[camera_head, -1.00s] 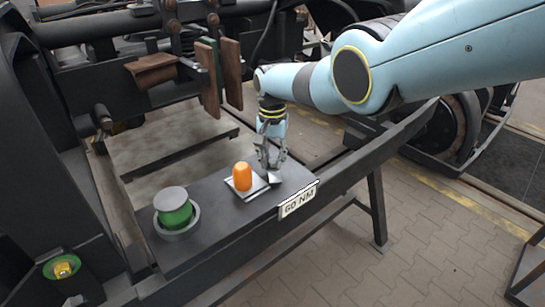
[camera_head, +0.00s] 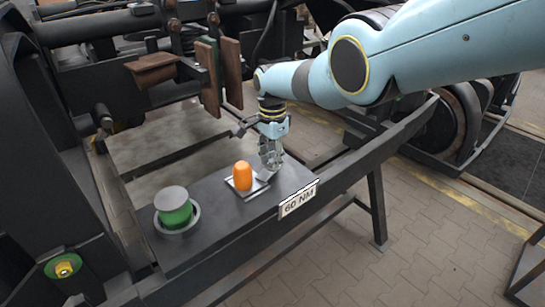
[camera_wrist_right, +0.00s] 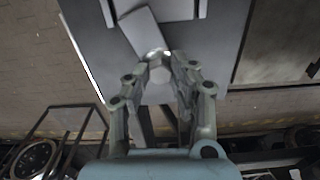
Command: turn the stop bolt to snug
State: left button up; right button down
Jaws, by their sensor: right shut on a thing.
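My right gripper (camera_head: 269,163) points down at the far end of the dark bench plate. In the right wrist view its two fingers (camera_wrist_right: 158,70) are closed around a light grey hexagonal bolt head (camera_wrist_right: 155,73), the stop bolt. The bolt stands beside a small grey plate (camera_wrist_right: 139,32) that lies at an angle on the bench top. In the head view the fingers largely cover the bolt. The bolt's thread is hidden. My left gripper is in neither view.
An orange knob (camera_head: 242,176) on a small square plate stands just left of my right gripper. A green cylinder with a grey top (camera_head: 173,206) sits in a ring further left. A "60 NM" sign (camera_head: 298,199) hangs on the bench's front edge. Brown pads (camera_head: 207,78) hang behind.

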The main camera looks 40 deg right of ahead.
aim_at(272, 159)
jog(key=shift+w+r, duration=0.1)
dwell(0.4)
jog(key=c, duration=1.1)
grip_release()
jog(key=shift+c, duration=0.2)
notch_tip(272, 159, up, 12)
